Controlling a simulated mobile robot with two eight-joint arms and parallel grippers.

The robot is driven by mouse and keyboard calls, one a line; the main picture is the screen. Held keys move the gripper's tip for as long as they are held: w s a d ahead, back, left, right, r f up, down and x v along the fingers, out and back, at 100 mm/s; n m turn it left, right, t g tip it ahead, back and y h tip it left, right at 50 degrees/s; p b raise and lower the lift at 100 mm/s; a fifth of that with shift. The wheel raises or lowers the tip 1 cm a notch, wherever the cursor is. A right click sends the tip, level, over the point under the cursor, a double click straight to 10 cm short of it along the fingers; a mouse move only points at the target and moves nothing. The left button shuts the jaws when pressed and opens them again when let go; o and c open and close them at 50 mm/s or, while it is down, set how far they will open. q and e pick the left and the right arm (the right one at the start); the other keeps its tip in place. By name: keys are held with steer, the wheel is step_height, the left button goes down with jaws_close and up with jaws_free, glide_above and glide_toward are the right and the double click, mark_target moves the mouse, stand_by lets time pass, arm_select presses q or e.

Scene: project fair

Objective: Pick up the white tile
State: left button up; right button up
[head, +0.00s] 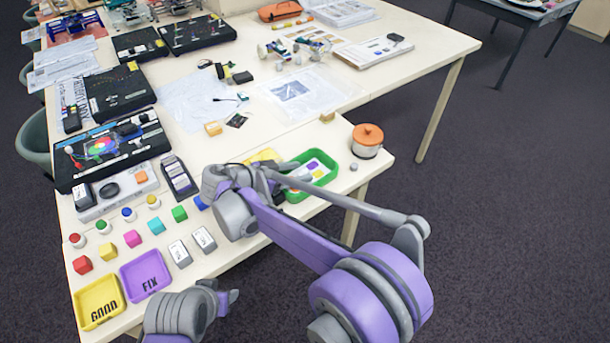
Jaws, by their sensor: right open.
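A green tray (332,173) stands near the right front edge of the table and holds several small flat tiles. A white tile (311,164) seems to lie in it among purple and yellow pieces; the tiles are small and partly hidden by my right arm. My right gripper (277,187) is open at the left side of the green tray, with its fingers partly hidden by the arm. My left gripper (230,299) is low at the bottom, off the table's front edge; its jaws are not clear.
Yellow GOOD (100,302) and purple FIX (145,275) trays sit at the front left, near coloured blocks. Black display boards (118,95) line the left side. Floor on the right is clear.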

steer(key=shift+x, duration=0.85)
jaws_close()
steer(key=shift+r, duration=0.1)
